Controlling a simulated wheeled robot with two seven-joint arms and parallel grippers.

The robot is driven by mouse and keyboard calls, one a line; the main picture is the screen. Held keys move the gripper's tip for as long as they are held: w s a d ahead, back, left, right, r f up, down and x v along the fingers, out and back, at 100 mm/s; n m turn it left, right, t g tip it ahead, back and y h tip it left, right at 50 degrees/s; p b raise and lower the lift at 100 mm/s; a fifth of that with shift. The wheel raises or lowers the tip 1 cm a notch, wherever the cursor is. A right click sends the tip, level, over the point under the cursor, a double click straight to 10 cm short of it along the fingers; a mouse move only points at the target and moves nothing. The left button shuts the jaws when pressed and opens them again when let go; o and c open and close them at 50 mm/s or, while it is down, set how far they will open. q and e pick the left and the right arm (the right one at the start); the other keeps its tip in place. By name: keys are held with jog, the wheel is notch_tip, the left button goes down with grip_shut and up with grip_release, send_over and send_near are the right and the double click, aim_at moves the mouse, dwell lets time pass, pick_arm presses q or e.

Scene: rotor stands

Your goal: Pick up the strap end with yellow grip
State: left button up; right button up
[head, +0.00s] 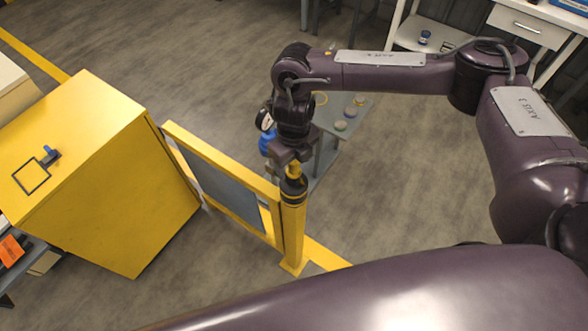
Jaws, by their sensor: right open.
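My right gripper (291,162) points down over the top of a yellow post (292,228) with a black upper section (293,187). The gripper is open. A small yellow piece (293,170) shows at the post's top, right by the fingertips; it may be the strap end's yellow grip, but its shape is mostly hidden by the gripper. I cannot tell whether the fingers touch it. No strap can be made out. My left gripper is not in view.
A yellow-framed grey panel (222,184) stands beside the post, near a large yellow cabinet (110,170). Behind my gripper is a low grey table (325,150) with several small round items. A white desk (525,22) stands at the back right. Floor right of the post is clear.

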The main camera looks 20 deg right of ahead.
aim_at(293, 169)
jog(key=f, duration=0.1)
jog(key=f+p, duration=0.1)
jog(key=f, duration=0.2)
jog(key=shift+w, duration=0.3)
jog(key=shift+s, duration=0.15)
jog(key=shift+c, duration=1)
jog(key=c, duration=0.9)
jog(key=shift+c, duration=0.6)
jog(key=shift+r, duration=0.15)
